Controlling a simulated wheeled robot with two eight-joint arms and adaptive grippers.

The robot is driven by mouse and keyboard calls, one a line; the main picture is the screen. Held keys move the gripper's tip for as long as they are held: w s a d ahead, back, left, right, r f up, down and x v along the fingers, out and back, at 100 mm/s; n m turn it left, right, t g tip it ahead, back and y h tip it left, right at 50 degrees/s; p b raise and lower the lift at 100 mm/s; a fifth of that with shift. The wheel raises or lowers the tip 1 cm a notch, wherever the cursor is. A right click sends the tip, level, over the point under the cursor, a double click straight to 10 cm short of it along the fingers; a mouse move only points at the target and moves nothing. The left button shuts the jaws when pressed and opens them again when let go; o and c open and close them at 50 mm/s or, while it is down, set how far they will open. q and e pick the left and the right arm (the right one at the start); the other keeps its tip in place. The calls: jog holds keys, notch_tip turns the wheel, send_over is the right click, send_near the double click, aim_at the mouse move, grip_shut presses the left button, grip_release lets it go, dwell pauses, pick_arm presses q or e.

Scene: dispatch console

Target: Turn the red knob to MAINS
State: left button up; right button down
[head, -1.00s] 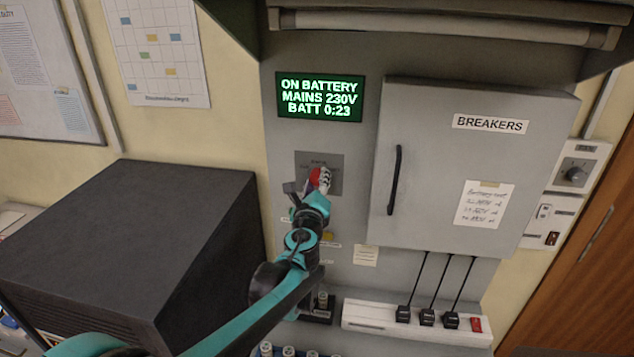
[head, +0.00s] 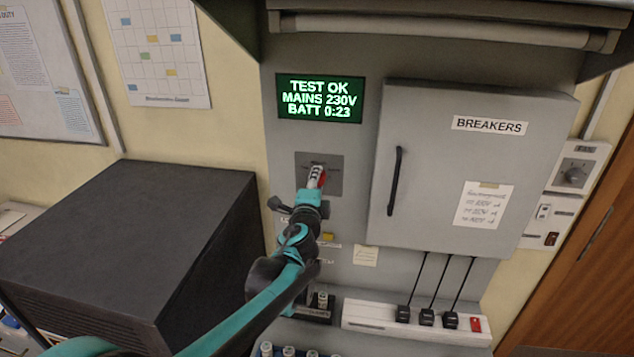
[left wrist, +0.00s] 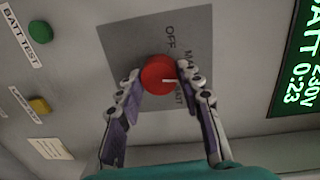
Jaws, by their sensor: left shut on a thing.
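The red knob (left wrist: 157,75) sits on a grey plate (left wrist: 120,45) in the left wrist view. My left gripper (left wrist: 158,85) is shut on it, one finger on each side. A white pointer line on the knob points right in that view, towards the right finger. OFF is readable; the MAINS and BATT lettering is partly covered by that finger, so the exact setting is unclear. In the head view the knob (head: 323,180) is mostly hidden by my left gripper (head: 316,179). The display (head: 320,98) reads TEST OK, MAINS 230V, BATT 0:23. My right gripper is not in view.
A green BATT TEST button (left wrist: 40,32) and a yellow button (left wrist: 40,105) lie left of the plate in the wrist view. The closed breakers cabinet (head: 440,165) stands right of the knob. A dark box (head: 120,240) stands at left.

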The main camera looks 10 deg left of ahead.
pick_arm(q)
jog(key=shift+n, duration=0.7)
jog(key=o, duration=1.2)
jog(key=shift+c, duration=0.2)
jog(key=s, duration=1.2)
jog(key=shift+d+r, duration=0.2)
jog(key=shift+r, duration=0.15)
